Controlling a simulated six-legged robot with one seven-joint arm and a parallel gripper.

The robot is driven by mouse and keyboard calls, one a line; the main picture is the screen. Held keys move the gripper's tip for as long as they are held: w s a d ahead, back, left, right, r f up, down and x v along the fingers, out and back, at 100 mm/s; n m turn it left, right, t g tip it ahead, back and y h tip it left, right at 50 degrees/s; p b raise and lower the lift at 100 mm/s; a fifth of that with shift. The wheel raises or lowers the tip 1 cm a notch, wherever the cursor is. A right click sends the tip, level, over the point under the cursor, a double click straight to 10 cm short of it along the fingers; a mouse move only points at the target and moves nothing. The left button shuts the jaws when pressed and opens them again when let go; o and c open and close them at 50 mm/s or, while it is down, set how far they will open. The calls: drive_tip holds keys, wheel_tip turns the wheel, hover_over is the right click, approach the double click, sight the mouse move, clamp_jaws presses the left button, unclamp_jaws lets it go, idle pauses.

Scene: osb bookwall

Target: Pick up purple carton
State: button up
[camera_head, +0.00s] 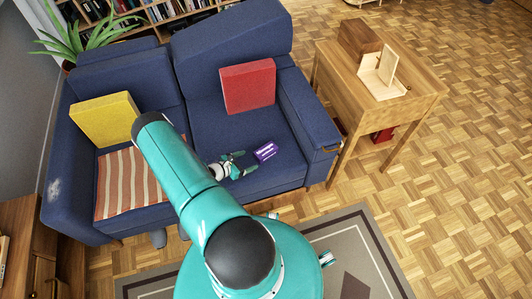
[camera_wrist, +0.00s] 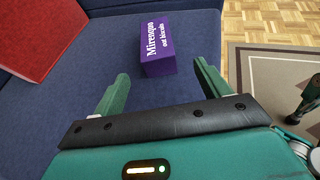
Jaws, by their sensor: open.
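The purple carton (camera_head: 265,151) lies on the right seat of the blue sofa (camera_head: 205,55), close to its right armrest. In the wrist view the carton (camera_wrist: 160,45) shows white lettering, "Mirenquo oat biscuits", on its purple faces. My gripper (camera_head: 236,162) is just left of the carton in the head view. In the wrist view my gripper (camera_wrist: 160,88) has its two green fingers spread wide and empty. The carton is beyond the fingertips, roughly in line with the gap between them, and appears apart from both.
A red cushion (camera_head: 248,87) leans on the sofa back behind the carton. A yellow cushion (camera_head: 104,119) and a striped cloth (camera_head: 128,184) are on the left seat. A wooden side table (camera_head: 398,90) stands right of the sofa. A rug (camera_head: 362,240) lies in front.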

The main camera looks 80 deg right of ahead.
sight(256, 157)
drive_tip(key=x, duration=0.8)
drive_tip(key=shift+w+f, duration=0.2)
drive_tip(key=shift+w, duration=0.05)
drive_tip(key=c, duration=1)
